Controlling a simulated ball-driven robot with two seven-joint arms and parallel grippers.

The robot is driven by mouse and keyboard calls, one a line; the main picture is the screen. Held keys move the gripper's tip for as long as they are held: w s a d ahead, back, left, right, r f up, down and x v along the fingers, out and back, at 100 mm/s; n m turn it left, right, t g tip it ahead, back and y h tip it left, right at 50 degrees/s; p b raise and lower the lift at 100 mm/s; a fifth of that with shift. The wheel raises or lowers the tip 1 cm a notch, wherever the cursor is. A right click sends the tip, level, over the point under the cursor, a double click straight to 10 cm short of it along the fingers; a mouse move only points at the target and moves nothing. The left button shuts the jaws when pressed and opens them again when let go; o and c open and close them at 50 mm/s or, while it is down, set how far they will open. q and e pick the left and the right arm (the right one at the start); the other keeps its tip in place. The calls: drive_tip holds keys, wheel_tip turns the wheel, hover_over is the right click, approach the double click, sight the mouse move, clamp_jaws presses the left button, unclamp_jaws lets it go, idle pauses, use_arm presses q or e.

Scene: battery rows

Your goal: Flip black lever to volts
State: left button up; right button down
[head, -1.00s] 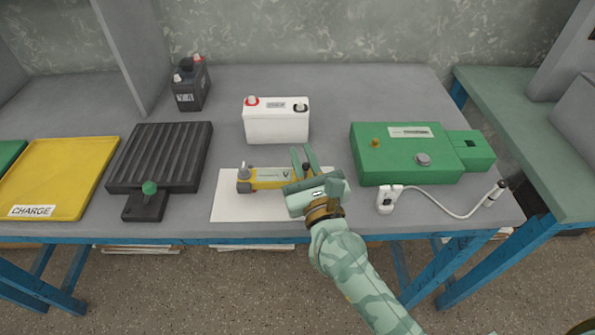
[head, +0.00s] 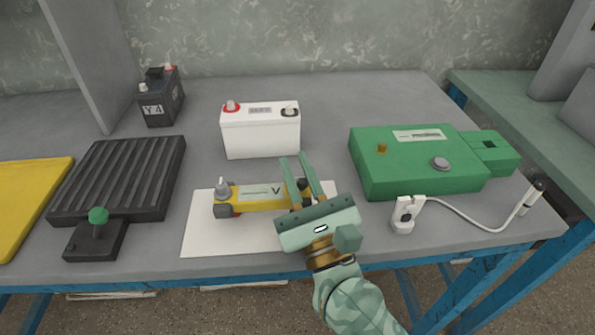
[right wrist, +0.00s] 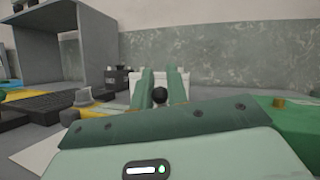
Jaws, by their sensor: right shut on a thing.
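A yellow meter (head: 247,198) with a "V" mark lies on a white sheet (head: 208,238). Its black lever knob (head: 302,185) is at the meter's right end, beside the "V". My right gripper (head: 293,157) reaches over that end, its two green fingers shut on the black lever. The black knob also shows between the fingers in the right wrist view (right wrist: 159,95). The gripper's palm and fingers hide the lever's base and the meter's right end. My left gripper is out of view.
A white battery (head: 260,135) stands behind the meter. A green box (head: 400,170) and a white corded probe (head: 405,213) are at right. A black ribbed tray (head: 118,175) with a green-knobbed block (head: 95,240) and a yellow tray (head: 30,195) are at left. A dark battery (head: 162,108) stands behind.

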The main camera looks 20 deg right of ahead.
drive_tip(key=shift+f, duration=0.1)
drive_tip(key=c, duration=1.4)
unclamp_jaws()
drive_tip(key=shift+o, duration=0.2)
use_arm(q)
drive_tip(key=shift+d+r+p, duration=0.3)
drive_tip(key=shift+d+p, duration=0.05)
drive_tip(key=shift+p, duration=0.4)
use_arm(e)
drive_tip(key=s, duration=1.3)
drive_tip(key=shift+f, duration=0.25)
drive_tip(key=shift+d, duration=0.1)
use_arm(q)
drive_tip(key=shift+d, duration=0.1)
